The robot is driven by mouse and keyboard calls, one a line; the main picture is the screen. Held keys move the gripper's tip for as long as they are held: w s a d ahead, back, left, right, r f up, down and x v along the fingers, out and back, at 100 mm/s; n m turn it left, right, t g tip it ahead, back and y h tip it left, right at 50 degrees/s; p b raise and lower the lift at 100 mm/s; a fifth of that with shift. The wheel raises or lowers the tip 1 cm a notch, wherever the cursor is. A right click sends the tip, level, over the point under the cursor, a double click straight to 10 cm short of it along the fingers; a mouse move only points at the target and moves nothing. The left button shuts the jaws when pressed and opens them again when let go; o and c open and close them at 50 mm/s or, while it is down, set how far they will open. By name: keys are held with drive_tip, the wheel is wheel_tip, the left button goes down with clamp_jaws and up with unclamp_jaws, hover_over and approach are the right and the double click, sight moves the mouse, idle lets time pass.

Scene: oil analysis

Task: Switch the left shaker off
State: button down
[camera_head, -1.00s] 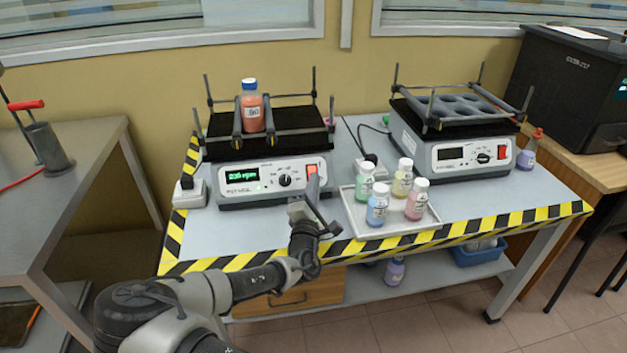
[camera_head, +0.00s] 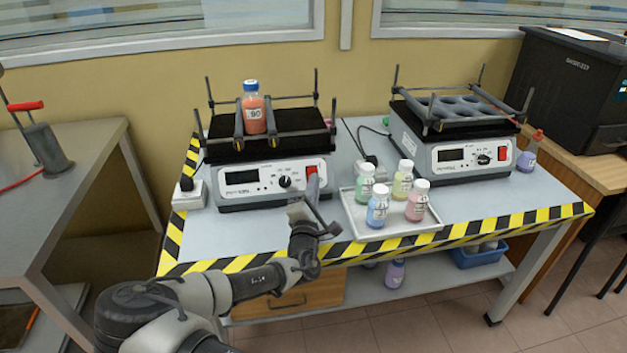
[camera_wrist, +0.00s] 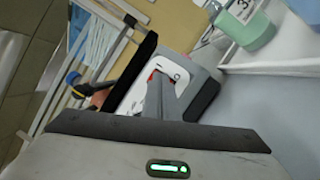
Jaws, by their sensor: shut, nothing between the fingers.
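The left shaker (camera_head: 262,180) stands on the striped-edge table. Its display (camera_head: 242,176) is dark. A bottle of orange liquid (camera_head: 253,112) stands on its black platform between the clamp bars. The red switch (camera_head: 312,169) is at the right end of its front panel. My gripper (camera_head: 312,186) is shut and empty, with its fingertips at or very close to the switch; I cannot tell whether they touch. In the wrist view, the fingers (camera_wrist: 158,92) point at the shaker's front panel (camera_wrist: 181,76) and cover most of the red switch.
A white tray (camera_head: 395,236) with several small bottles sits just right of my gripper. The right shaker (camera_head: 455,155) stands behind it, with a dark display. A white power socket (camera_head: 189,195) is left of the left shaker. The table's front left is clear.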

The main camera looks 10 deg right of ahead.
drive_tip(key=shift+s, duration=0.1)
drive_tip(key=shift+s+r, duration=0.4)
drive_tip(key=shift+s, duration=0.1)
drive_tip(key=s+r+p, duration=0.1)
drive_tip(key=s, duration=0.1)
drive_tip(key=s+r+p, duration=0.1)
drive_tip(key=s, duration=0.1)
drive_tip(key=shift+r, duration=0.4)
idle(0.4)
